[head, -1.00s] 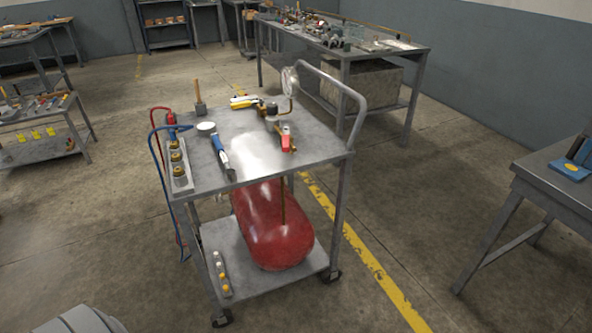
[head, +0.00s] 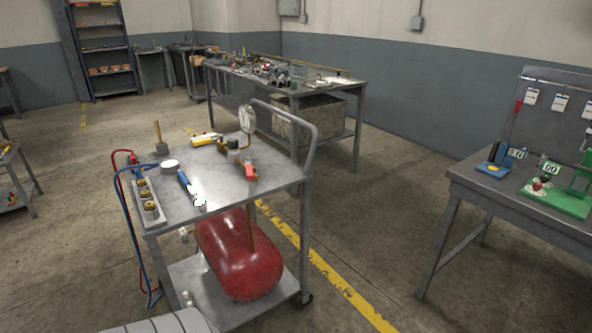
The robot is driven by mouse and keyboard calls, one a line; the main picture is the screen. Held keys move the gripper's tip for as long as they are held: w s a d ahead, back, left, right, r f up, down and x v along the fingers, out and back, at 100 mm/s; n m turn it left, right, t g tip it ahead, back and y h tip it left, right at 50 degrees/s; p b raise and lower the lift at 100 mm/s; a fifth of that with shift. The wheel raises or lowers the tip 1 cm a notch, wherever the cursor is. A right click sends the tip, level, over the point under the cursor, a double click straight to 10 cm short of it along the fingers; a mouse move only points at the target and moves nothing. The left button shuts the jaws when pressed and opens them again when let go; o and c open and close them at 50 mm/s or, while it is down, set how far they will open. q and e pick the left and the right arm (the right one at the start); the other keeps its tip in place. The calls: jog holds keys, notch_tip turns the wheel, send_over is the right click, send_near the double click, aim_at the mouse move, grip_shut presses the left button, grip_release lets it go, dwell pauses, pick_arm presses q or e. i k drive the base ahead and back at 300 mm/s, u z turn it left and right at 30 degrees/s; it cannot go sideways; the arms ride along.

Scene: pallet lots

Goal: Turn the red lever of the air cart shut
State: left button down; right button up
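The air cart (head: 215,196) stands ahead, a grey metal trolley with a red tank (head: 240,262) on its lower shelf. The red lever (head: 249,168) sits on brass fittings near the right side of the cart top, below a round white-faced gauge (head: 246,119). The lever is small here, and I cannot tell its exact angle. Neither of my grippers shows in the head view.
The cart's tubular handle (head: 305,128) rises at right. A bench with a green device (head: 560,199) stands right; a cluttered table (head: 330,90) stands behind. Floor between cart and bench is clear.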

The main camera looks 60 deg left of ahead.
aim_at(249, 171)
jog(key=u, duration=0.05)
jog(key=i, duration=1)
jog(key=u, duration=1.1)
jog(key=i, duration=0.6)
jog(key=u, duration=0.6)
